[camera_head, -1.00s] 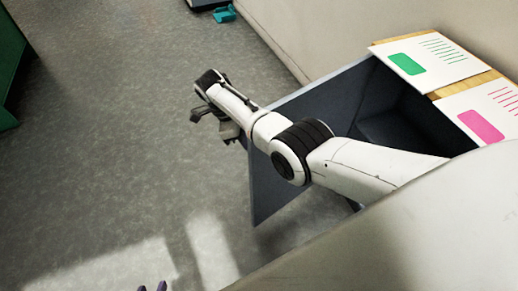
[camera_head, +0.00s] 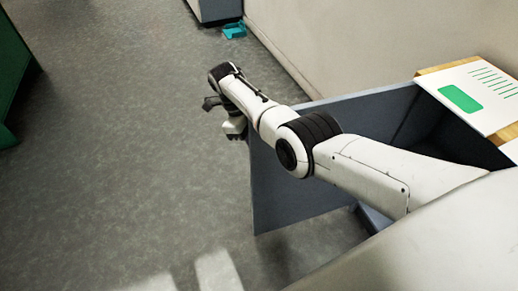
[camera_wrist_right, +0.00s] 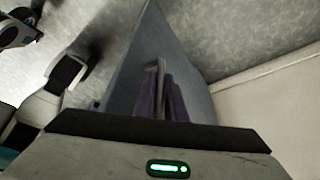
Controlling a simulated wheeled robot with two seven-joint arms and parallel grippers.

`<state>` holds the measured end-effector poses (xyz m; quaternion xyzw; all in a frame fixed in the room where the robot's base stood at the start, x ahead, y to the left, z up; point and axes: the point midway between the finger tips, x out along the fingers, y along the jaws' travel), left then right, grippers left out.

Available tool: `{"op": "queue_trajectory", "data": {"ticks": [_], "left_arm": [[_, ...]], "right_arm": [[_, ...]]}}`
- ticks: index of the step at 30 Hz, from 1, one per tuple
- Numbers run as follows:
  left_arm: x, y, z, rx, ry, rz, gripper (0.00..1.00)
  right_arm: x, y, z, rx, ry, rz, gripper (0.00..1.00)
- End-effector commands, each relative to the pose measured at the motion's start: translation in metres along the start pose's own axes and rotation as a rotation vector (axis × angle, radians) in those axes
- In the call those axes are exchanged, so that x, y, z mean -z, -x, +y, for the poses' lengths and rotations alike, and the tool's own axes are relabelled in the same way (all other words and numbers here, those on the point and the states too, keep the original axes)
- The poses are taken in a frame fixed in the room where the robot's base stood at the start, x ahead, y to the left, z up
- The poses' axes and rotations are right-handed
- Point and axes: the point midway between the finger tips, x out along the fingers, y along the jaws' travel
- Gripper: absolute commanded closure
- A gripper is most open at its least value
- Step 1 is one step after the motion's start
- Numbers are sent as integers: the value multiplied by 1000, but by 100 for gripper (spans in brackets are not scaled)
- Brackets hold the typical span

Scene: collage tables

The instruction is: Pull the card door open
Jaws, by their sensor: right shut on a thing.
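The card door is a blue-grey panel (camera_head: 300,190) that stands swung well out from its dark, open cabinet (camera_head: 425,125) in the head view. My right arm reaches over it from the right, and my right gripper (camera_head: 226,116) is at the door's free edge. In the right wrist view the door (camera_wrist_right: 140,65) runs away from the camera. My purple-grey right fingers (camera_wrist_right: 160,104) are shut on the pale upright handle (camera_wrist_right: 160,78) on its face. My left gripper is not in view.
A white sheet with a green block (camera_head: 470,96) lies on the cabinet's wooden top. A pale wall (camera_head: 350,45) runs behind the door. A teal item (camera_head: 234,31) lies at the back, and a green cabinet (camera_head: 12,70) stands far left. The grey floor between is clear.

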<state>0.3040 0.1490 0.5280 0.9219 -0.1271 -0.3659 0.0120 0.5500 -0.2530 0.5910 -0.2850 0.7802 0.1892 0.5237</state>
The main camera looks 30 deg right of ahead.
Motion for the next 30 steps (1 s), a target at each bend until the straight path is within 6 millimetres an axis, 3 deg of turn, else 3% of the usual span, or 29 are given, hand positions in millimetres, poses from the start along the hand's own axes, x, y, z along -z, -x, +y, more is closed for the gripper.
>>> {"op": "queue_trajectory", "data": {"ticks": [3,4,7,17,30], "left_arm": [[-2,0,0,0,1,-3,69],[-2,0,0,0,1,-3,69],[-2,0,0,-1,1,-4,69],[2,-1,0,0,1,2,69],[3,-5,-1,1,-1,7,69]], "right_arm": [[6,-3,-4,1,-5,14,100],[6,-3,-4,1,-5,15,84],[5,-2,-3,2,-5,12,71],[2,3,-2,3,-2,5,71],[2,78,-2,4,-3,6,71]]}}
